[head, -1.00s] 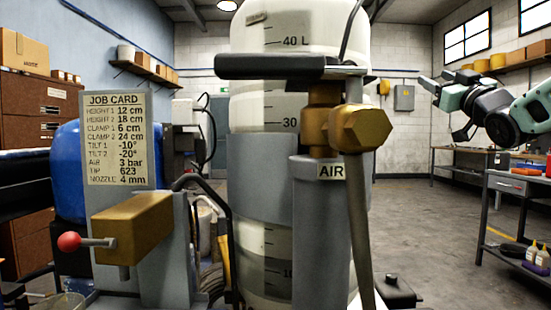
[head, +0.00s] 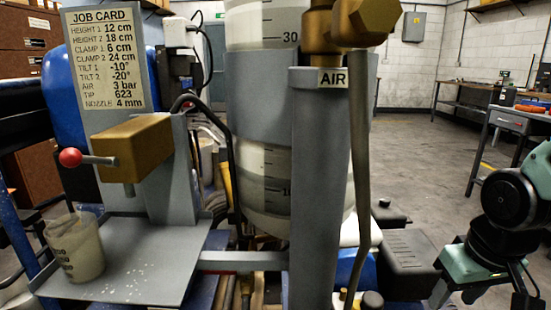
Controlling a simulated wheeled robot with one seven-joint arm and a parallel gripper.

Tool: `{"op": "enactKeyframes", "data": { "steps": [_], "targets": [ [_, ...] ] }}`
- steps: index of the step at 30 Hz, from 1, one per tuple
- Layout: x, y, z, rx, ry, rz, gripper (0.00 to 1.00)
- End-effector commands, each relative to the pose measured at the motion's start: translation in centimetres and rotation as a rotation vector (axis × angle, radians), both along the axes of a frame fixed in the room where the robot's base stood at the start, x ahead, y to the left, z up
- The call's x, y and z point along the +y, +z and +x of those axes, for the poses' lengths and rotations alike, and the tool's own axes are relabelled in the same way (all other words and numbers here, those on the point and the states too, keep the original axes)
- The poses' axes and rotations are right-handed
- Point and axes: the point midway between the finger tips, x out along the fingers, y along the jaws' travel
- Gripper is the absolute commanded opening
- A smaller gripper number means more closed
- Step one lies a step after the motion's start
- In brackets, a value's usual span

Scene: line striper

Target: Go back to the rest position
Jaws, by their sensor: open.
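My gripper (head: 482,296) is at the lower right edge of the head view, at the end of my teal and black arm. It points down, with its jaws spread and nothing seen between them. The fingertips are cut off by the bottom of the frame. It is right of the line striper's tank (head: 262,165) and apart from it.
Open floor (head: 420,160) lies behind.

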Motion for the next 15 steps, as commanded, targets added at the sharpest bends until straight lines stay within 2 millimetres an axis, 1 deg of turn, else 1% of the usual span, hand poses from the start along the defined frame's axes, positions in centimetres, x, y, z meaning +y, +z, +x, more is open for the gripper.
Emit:
{"op": "enactKeyframes", "data": {
  "steps": [1,3,5,6,8,9,11,12,14,15],
  "targets": [
    [2.5,0.4,-0.7,0.01,0.077,0.003,0.48],
    [5.3,0.7,-2.1,0.038,0.165,0.006,0.48],
    [7.5,0.9,-3.4,0.059,0.24,0.005,0.48],
    [8.8,1.1,-4.4,0.072,0.289,0.003,0.48],
    [10.6,1.3,-6.0,0.094,0.359,-0.002,0.48],
    [11.8,1.5,-7.1,0.107,0.407,-0.006,0.48],
    [13.2,1.7,-8.9,0.128,0.476,-0.014,0.48],
    [14.1,1.8,-10.1,0.143,0.522,-0.021,0.48],
    [15.3,2.0,-12.0,0.162,0.592,-0.032,0.48],
    [15.6,2.9,-12.6,0.169,0.609,-0.036,0.48]
  ]
}}
